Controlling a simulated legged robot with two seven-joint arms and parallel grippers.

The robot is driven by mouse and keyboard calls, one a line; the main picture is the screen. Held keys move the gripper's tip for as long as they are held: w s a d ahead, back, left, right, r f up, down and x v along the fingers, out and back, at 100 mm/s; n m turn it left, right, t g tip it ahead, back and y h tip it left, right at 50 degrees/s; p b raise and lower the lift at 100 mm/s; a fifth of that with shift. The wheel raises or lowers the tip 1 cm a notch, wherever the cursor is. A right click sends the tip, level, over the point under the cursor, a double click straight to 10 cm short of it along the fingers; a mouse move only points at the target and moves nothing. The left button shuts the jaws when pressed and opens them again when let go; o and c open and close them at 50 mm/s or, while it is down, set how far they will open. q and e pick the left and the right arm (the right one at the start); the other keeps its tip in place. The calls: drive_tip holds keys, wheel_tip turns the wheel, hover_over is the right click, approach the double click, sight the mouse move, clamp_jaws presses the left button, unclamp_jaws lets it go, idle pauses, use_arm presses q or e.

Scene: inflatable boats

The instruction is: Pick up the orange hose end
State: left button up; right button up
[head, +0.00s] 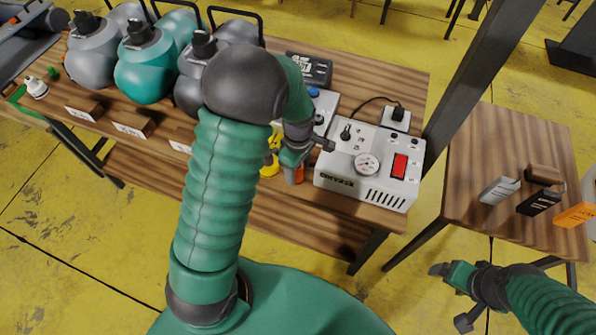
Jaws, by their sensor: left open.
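A small orange piece (296,174), which looks like the hose end, shows at the wooden table's front edge, just left of the white machine. My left gripper (297,155) is directly above it in the picture, open, with its fingers partly hidden by my own wrist. I cannot tell whether the fingers touch the orange piece. A yellow curved piece (270,164) lies just left of it, partly covered by my arm. My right gripper (455,296) is open and empty over the yellow floor at the lower right.
The white machine (341,184) with a gauge and red switch stands close to the right of my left gripper. Grey and teal jugs (146,72) line the table's left. A dark post (484,75) rises behind. A side table (490,140) holds several small boxes.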

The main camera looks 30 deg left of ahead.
sight(298, 174)
use_arm(q)
drive_tip(key=f, duration=0.3)
drive_tip(key=shift+a+f, duration=0.1)
drive_tip(key=shift+a, duration=0.15)
drive_tip(key=shift+w+f, duration=0.15)
drive_tip(key=shift+f, duration=0.1)
drive_tip(key=shift+d+r, duration=0.1)
drive_tip(key=shift+r, duration=0.05)
drive_tip(key=c, duration=0.5)
clamp_jaws()
